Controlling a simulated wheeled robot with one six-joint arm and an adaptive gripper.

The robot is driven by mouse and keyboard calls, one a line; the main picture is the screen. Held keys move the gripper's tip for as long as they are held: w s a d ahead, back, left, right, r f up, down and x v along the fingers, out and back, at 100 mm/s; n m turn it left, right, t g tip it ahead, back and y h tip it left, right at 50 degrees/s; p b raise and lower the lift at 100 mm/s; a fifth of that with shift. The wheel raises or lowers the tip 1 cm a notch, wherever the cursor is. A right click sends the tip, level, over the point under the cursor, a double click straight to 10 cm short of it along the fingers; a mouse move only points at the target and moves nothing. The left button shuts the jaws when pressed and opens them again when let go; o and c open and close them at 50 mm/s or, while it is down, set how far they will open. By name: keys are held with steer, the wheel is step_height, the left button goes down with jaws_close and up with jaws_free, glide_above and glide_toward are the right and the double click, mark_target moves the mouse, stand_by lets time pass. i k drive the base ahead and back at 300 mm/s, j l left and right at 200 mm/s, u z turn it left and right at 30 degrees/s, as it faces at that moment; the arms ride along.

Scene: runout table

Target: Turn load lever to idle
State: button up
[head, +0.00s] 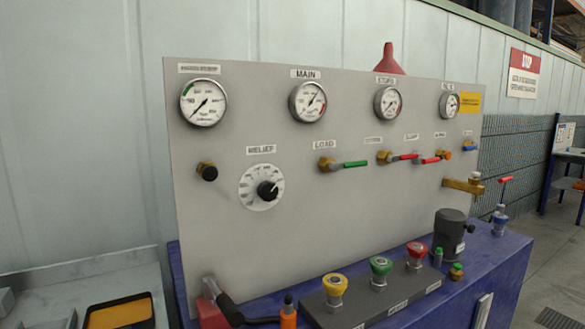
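The load lever (355,164) is a green handle on a brass valve body (327,163), under the LOAD label (324,145) on the grey upright panel (340,220). The handle points right, close to horizontal. I cannot make out an idle mark beside it. My gripper is not in view, and nothing covers the lever.
Red-handled valves (403,157) sit close to the right of the load lever. Several gauges (308,101) line the panel top; a relief knob (268,191) is lower left. Yellow (335,286), green and red knobs stand on the blue bench (495,265). The space before the lever looks clear.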

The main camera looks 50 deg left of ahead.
mark_target(334, 166)
steer(key=u, duration=1.55)
